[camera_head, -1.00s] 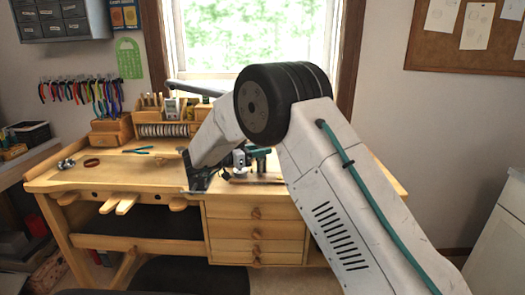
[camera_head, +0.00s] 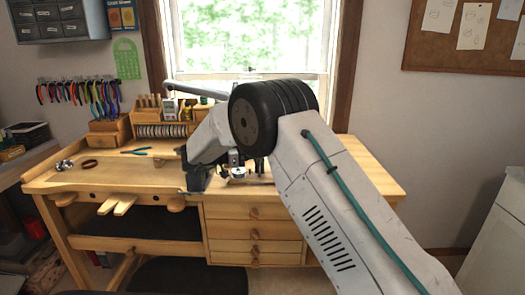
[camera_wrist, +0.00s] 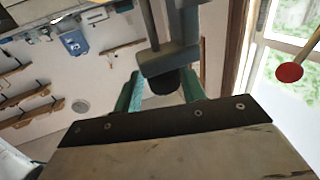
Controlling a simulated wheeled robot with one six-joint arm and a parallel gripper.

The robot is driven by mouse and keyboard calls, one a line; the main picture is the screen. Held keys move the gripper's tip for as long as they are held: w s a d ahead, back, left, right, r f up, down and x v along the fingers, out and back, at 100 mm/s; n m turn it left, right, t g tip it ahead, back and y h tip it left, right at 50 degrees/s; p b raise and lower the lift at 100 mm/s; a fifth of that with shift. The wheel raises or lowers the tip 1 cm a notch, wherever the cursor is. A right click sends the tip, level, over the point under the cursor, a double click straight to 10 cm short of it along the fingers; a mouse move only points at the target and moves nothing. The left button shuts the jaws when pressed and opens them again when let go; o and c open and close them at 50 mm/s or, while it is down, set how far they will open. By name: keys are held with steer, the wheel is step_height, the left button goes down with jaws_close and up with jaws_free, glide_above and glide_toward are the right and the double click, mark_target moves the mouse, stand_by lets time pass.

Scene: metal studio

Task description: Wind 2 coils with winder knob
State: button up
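On the bench in the head view, a small device with a pale round part (camera_head: 237,172), perhaps the winder, stands partly hidden behind my arm. My dark gripper (camera_head: 198,178) hangs just left of it, near the bench's front edge. In the wrist view, two teal parts (camera_wrist: 163,92), which look like my fingertips, stand apart on either side of a short black cylinder (camera_wrist: 165,82). The cylinder sits under a dark grey block (camera_wrist: 168,60) on a rod. I cannot tell whether the teal parts touch the cylinder. A red ball (camera_wrist: 289,72) on a wooden stick shows at right. No coil is clearly visible.
The wooden bench (camera_head: 110,178) has clear space at left, with pliers (camera_head: 136,151) and a brown ring (camera_head: 90,164) lying there. A wooden organizer (camera_head: 160,130) stands at the back. A desk-lamp arm (camera_head: 190,90) crosses before the window. Drawers (camera_head: 254,235) sit below.

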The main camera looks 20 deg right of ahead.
steer(key=shift+o, duration=0.5)
steer(key=shift+d, duration=0.1)
steer(key=shift+r, duration=0.1)
steer(key=shift+w+r, duration=0.1)
steer(key=shift+r, duration=0.15)
step_height(320, 180, up, 3)
steer(key=shift+f, duration=0.1)
steer(key=s+r, duration=0.1)
steer(key=s, duration=1.5)
steer(key=shift+r, duration=0.25)
steer(key=shift+d, duration=0.15)
